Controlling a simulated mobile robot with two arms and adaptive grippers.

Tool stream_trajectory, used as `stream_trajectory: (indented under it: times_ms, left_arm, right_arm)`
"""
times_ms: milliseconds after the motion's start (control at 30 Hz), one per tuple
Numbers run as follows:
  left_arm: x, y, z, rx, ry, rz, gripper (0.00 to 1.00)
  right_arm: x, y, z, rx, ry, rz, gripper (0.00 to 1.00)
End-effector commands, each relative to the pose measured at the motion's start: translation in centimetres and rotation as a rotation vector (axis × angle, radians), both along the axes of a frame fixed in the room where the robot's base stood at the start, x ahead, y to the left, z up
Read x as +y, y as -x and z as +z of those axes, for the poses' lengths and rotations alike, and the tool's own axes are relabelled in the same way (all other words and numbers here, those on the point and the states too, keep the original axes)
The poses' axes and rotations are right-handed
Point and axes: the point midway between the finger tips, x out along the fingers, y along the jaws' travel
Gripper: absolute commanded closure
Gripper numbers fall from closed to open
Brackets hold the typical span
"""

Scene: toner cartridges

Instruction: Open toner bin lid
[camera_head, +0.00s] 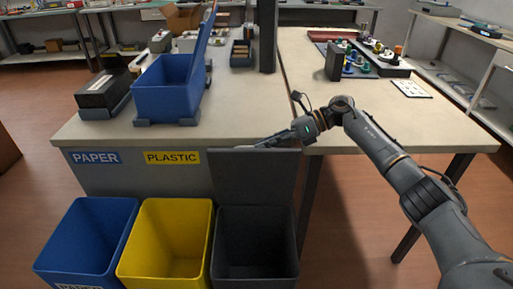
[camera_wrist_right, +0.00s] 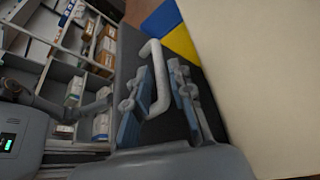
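The dark grey bin (camera_head: 255,245) stands at the right end of the bin row on the floor. Its dark lid (camera_head: 254,182) stands raised, nearly upright, at the back of the open bin. My right gripper (camera_head: 268,143) is at the lid's upper edge, partly lost against it. In the right wrist view, a pale bent handle (camera_wrist_right: 159,85) on the dark lid runs between the fingers of my right gripper (camera_wrist_right: 160,105). The fingers are apart, with gaps visible beside the handle. My left gripper is not in view.
A blue bin (camera_head: 88,240) and a yellow bin (camera_head: 168,240), both open, stand left of the grey one. The table (camera_head: 330,120) is right behind, with a blue box (camera_head: 165,90) and a black box (camera_head: 103,95) on it. Floor is clear at right.

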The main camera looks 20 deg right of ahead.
Motion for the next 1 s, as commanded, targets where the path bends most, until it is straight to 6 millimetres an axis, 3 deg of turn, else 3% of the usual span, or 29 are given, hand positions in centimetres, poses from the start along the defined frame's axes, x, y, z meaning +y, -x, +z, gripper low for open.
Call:
stream_trajectory:
  times_ms: [200, 400, 1000]
  left_arm:
    - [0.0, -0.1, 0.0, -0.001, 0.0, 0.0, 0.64]
    - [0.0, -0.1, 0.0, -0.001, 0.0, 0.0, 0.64]
    - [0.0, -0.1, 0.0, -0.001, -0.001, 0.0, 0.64]
  right_arm:
    - [-4.6, 0.5, 1.8, 0.0, 0.001, -0.004, 0.78]
    - [-7.3, 0.9, 2.9, 0.0, 0.001, -0.003, 0.78]
    - [-8.1, 1.1, 3.2, 0.001, 0.001, 0.0, 0.78]
